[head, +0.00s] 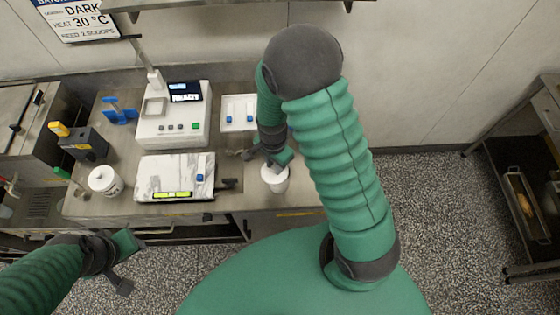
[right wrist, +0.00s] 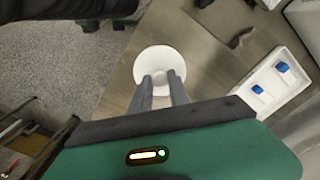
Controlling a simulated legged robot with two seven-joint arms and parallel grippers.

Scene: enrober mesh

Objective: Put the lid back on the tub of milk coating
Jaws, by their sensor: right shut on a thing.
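My right gripper (head: 271,163) is shut on the small knob of a round white lid (right wrist: 144,63); its two fingers (right wrist: 162,80) meet at the middle of the disc in the right wrist view. In the head view the lid is at the top of a white tub (head: 276,187) near the counter's front edge. I cannot tell whether it rests on the rim or is just above it. Another white tub (head: 105,187) with a label stands at the left of the counter; its label is unreadable. My left gripper (head: 128,267) is low at the left, away from the counter objects; its jaw opening is unclear.
A rack (head: 520,165) stands at far right, across open floor.

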